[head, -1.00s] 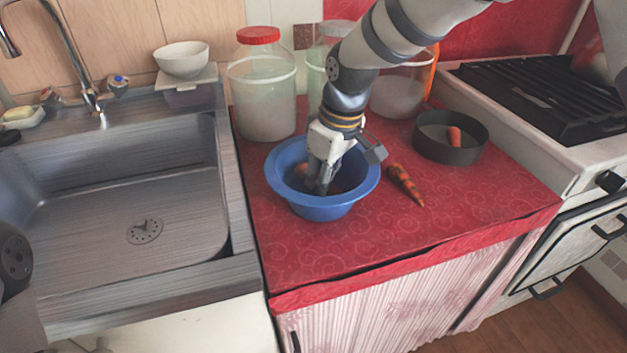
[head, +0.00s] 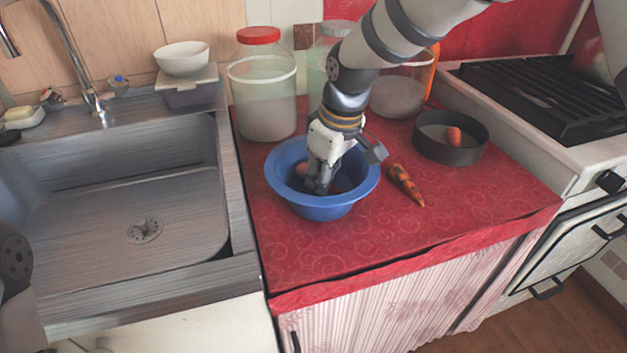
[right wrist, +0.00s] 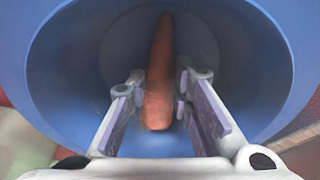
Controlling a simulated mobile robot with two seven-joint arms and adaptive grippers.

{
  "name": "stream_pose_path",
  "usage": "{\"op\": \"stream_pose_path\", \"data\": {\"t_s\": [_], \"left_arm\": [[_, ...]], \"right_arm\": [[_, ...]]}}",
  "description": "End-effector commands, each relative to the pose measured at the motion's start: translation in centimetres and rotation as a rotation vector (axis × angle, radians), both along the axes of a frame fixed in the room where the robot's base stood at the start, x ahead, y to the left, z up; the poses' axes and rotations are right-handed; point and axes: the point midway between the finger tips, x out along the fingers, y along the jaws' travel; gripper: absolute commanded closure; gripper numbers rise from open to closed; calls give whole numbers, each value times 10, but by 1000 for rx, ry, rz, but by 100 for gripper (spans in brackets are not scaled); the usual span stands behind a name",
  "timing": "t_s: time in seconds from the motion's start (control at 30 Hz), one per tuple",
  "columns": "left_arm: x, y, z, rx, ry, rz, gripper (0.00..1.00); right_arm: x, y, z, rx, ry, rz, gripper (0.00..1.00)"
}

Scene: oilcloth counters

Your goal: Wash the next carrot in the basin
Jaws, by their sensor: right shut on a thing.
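The blue basin (head: 322,210) stands on the red counter; its inner wall also fills the right wrist view (right wrist: 60,60). My right gripper (head: 318,188) reaches down inside it. In the right wrist view its two fingers (right wrist: 160,108) are shut on an orange carrot (right wrist: 160,75), one on each side of its near end. A bit of orange (head: 301,169) shows inside the basin left of the gripper. A carrot with dark dirt patches (head: 405,186) lies on the counter right of the basin. The dark round pan (head: 452,156) holds an orange carrot (head: 454,135). My left gripper is out of view.
A steel sink (head: 120,225) lies to the left. A large jar with a red lid (head: 262,90) and other jars stand behind the basin. The stove (head: 545,95) is at the right. The red counter (head: 330,255) is clear in front of the basin.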

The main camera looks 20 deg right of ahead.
Motion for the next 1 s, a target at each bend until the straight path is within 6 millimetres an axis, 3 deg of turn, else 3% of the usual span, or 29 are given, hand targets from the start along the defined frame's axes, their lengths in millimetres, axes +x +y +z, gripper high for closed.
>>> {"op": "stream_pose_path", "data": {"t_s": [0.43,1.0], "left_arm": [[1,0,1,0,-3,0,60],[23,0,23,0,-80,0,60]], "right_arm": [[0,0,2,0,-1,0,100],[0,0,64,0,-7,0,100]]}}
